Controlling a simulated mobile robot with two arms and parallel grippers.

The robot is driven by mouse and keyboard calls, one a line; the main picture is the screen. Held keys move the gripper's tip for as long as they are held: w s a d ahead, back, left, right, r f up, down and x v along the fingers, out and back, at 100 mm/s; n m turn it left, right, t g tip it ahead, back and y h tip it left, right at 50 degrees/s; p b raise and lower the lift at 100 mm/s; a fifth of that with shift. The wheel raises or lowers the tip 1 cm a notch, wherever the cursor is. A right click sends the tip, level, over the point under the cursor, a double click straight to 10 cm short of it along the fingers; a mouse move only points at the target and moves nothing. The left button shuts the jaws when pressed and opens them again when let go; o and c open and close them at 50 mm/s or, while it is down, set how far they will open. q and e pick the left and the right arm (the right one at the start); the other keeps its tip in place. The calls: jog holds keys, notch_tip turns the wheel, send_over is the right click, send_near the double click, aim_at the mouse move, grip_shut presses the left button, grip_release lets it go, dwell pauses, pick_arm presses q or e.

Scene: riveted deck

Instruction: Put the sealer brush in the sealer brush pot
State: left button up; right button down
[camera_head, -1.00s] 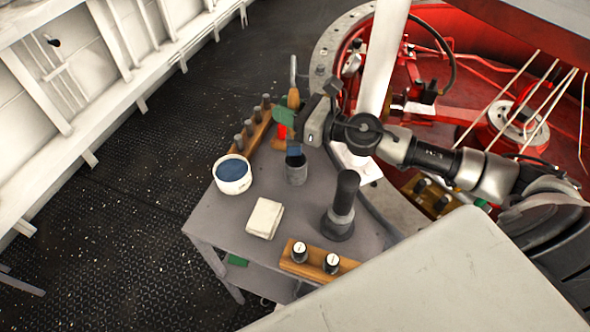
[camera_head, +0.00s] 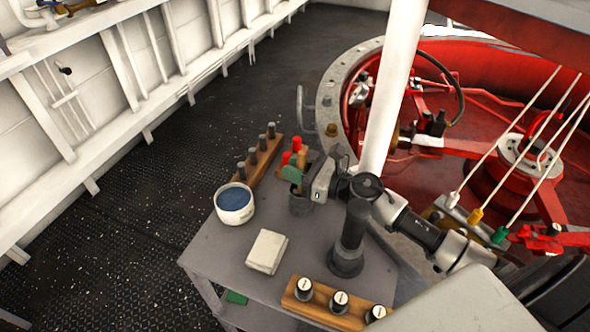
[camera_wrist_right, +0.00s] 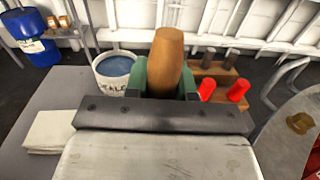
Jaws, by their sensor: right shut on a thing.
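My right gripper (camera_head: 300,178) is shut on the sealer brush, with green finger pads either side of its wooden handle (camera_wrist_right: 167,58). In the head view, only a little of the brush handle (camera_head: 309,157) shows behind the gripper. The brush is upright, and its blue bristle end is hidden. The dark grey cylindrical pot (camera_head: 301,205) stands on the table directly under the gripper. The lower part of the brush appears to be inside the pot; the rim is partly covered by the gripper. My left gripper is not in view.
A white sealer tub (camera_head: 234,205) with blue contents stands left of the pot, by a wooden rack of dark pegs (camera_head: 261,152). Red-topped items (camera_head: 297,145) are behind. A pale block (camera_head: 266,251), a dark upright tool (camera_head: 351,240) and a knob board (camera_head: 330,303) are nearer.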

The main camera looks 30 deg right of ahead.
jog(key=c, duration=1.4)
grip_release()
jog(key=shift+f, duration=0.15)
jog(key=o, duration=0.5)
jog(key=shift+c, duration=0.2)
jog(key=shift+r, duration=0.25)
jog(key=b+v, duration=0.4)
jog(key=v, duration=0.8)
